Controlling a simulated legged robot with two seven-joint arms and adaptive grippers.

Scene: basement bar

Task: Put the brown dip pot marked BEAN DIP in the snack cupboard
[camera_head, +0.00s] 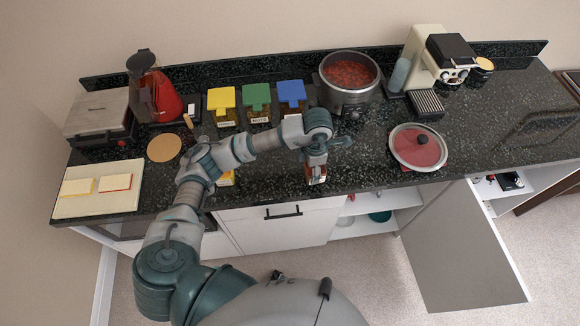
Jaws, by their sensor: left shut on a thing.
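My left gripper (316,164) points down over the front edge of the counter and is shut on a small brown-red pot (316,180). The pot has a pale part on it, but its lettering is too small to read. An open cupboard (392,199) with white shelves lies under the counter, to the right of the gripper. A teal bowl and a small red thing are inside it. Its grey door (465,250) stands swung open. No label shows that this is the snack cupboard. My right gripper is not in view.
A yellow-and-white item (226,179) is partly hidden behind my arm. A closed white drawer (283,229) is below.

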